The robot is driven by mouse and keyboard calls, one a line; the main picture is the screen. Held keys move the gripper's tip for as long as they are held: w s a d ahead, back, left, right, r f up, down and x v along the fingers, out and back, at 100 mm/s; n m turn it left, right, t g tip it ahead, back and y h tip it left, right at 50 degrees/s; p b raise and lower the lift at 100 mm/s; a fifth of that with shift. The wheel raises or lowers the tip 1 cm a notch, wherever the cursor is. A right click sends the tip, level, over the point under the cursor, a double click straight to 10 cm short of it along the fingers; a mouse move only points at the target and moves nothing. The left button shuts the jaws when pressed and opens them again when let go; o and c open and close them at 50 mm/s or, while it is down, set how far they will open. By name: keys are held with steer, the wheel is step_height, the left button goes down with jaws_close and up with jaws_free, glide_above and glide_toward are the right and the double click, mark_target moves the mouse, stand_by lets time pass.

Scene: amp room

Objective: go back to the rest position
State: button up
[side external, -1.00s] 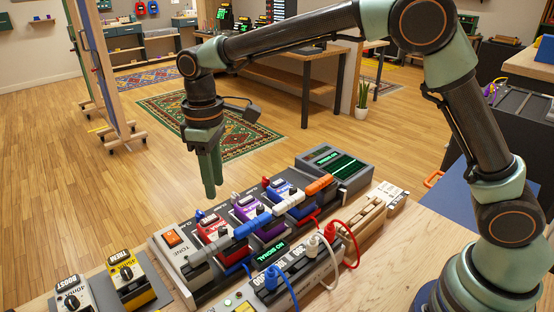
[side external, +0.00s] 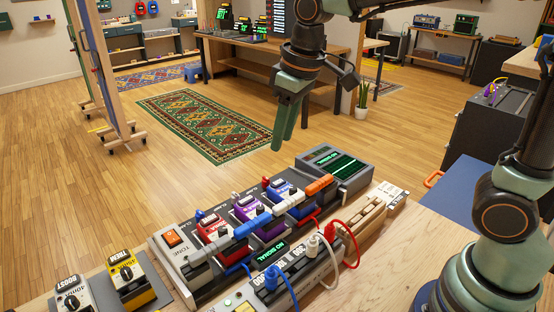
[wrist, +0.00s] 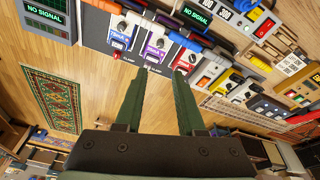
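My gripper (side external: 284,143) hangs in the air above and behind the pedalboard in the side view, fingers pointing down. In the wrist view its two green fingers (wrist: 161,76) are apart with nothing between them, so it is open and empty. The pedalboard (side external: 160,262) stands on the wooden table with red, purple and blue pedals on it. The purple pedal (wrist: 155,43) also shows in the wrist view, beyond the fingertips. My upper arm leaves the top of the side view.
A grey unit with a green screen (side external: 335,165) stands at the board's far right end. Yellow (side external: 133,279) and white (side external: 75,295) pedals sit at the left. Red, white and blue cables (side external: 352,247) loop up in front. The air around my gripper is clear.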

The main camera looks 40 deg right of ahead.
steer(key=s+d+f+m+t, duration=0.1)
steer(key=s+d+m, duration=0.3)
steer(key=s+d, duration=0.4)
steer(key=shift+s+d+f+t+h, duration=0.25)
steer(key=shift+s+t+h, duration=0.05)
steer(key=shift+s+t, duration=0.55)
